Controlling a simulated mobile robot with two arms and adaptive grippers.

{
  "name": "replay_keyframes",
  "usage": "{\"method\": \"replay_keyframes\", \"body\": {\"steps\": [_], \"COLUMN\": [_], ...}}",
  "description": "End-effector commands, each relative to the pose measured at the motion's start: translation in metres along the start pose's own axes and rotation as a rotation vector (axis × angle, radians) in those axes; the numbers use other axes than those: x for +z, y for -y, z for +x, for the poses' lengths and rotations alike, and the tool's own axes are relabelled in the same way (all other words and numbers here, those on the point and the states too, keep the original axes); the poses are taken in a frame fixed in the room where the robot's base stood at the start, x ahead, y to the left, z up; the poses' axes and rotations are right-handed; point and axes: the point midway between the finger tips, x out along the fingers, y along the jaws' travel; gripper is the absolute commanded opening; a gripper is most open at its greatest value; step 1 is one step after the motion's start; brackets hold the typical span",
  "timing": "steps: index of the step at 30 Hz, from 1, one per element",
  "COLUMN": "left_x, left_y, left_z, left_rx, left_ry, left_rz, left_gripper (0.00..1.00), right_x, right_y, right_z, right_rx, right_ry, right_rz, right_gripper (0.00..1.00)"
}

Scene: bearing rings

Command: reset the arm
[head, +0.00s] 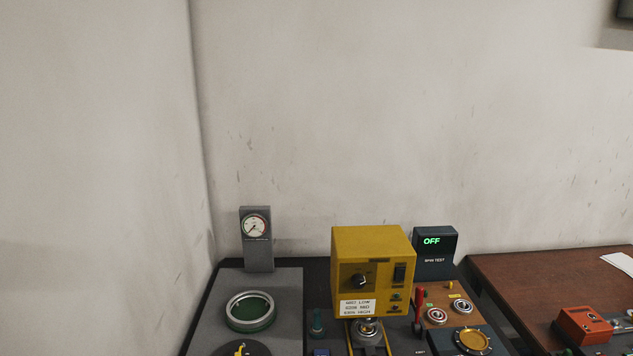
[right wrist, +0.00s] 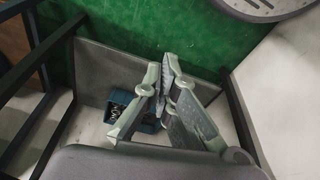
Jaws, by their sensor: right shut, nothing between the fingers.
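My right gripper (right wrist: 162,68) shows in the right wrist view, its fingertips together with nothing between them. It hangs over a grey surface and a small blue bin (right wrist: 118,96) with small dark parts in it, partly hidden by the fingers. Neither arm nor gripper shows in the head view. My left gripper is in no view.
In the head view, a bench holds a yellow control box (head: 372,258), a dial gauge (head: 256,238), a ring with a green centre (head: 250,311) and a spin test display reading OFF (head: 435,253). A brown table (head: 540,285) with a red block (head: 584,326) stands right.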

Motion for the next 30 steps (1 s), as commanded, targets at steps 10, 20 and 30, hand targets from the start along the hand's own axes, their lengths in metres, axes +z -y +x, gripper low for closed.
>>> {"method": "replay_keyframes", "body": {"steps": [10, 20, 30], "left_x": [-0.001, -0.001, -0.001], "left_y": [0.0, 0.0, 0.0], "left_z": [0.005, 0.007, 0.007], "left_rx": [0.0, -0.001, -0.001], "left_ry": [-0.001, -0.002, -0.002], "left_rz": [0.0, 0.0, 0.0], "left_gripper": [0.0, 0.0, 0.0], "right_x": [0.115, 0.212, 0.225], "right_y": [0.006, 0.006, 0.006], "right_z": [0.121, 0.159, 0.161], "right_rx": [-0.008, -0.011, -0.011], "right_ry": [0.079, 0.121, 0.127], "right_rz": [-0.016, -0.028, -0.03], "right_gripper": [0.0, 0.0, 0.0]}}
